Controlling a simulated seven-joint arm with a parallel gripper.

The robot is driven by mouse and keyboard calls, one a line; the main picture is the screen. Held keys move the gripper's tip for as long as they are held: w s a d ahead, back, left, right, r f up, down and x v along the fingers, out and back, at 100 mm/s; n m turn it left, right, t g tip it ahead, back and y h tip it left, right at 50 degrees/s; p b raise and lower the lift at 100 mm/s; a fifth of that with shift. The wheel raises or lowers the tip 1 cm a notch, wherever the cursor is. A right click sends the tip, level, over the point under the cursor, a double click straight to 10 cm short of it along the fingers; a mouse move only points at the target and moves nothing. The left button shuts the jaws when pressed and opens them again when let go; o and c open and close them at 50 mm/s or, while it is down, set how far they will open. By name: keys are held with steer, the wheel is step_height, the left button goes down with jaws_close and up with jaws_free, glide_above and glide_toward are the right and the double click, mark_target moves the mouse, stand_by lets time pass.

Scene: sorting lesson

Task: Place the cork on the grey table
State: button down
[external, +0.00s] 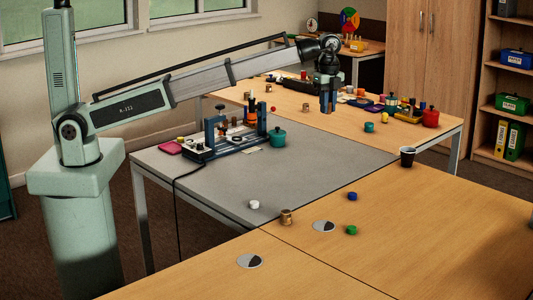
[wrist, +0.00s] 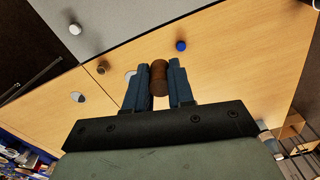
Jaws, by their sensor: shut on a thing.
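The cork (wrist: 160,80) is a brown cylinder, held between the two blue fingers of my gripper (wrist: 158,66) in the wrist view. In the external view my gripper (external: 327,104) hangs high at the upper middle, pointing down, and I cannot make out the cork there. The grey table (external: 330,165) stands in the middle of the external view, joined to wooden tables. Its grey top (wrist: 125,18) shows at the upper left of the wrist view, apart from the held cork.
A teal pot (external: 277,136), a blue-framed device (external: 225,140) and a white cap (external: 254,204) stand on the grey table. A dark cup (external: 407,157) is near its right corner. A small brown cylinder (external: 287,216) stands near its front edge. The table's middle is clear.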

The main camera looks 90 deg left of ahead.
steer(key=s+a+n, duration=0.2)
steer(key=s+a, duration=0.1)
steer(key=a, duration=0.7)
steer(key=s+a+n, duration=0.1)
steer(key=s+a, duration=0.2)
steer(key=a, duration=0.7)
steer(key=s+a+n, duration=0.2)
steer(key=s+a, duration=0.5)
steer(key=a, duration=0.3)
steer(key=s+a+n, duration=0.2)
steer(key=s+a, duration=0.5)
steer(key=a, duration=0.3)
steer(key=s+a+n, duration=0.3)
steer(key=s+a, duration=0.5)
steer(key=a, duration=0.2)
steer(key=shift+a, duration=0.2)
steer(key=s+a+n, duration=0.2)
steer(key=s+a, duration=0.3)
steer(key=s, duration=0.3)
steer(key=s+a+n, duration=0.2)
steer(key=s+a, duration=0.4)
steer(key=s, duration=0.2)
glide_above(217, 130)
step_height(217, 130, down, 17)
steer(key=shift+d+f, duration=0.15)
steer(key=shift+f, duration=2.6)
steer(key=shift+d+f, duration=0.1)
steer(key=shift+f, duration=2.65)
steer(key=shift+f, duration=0.1)
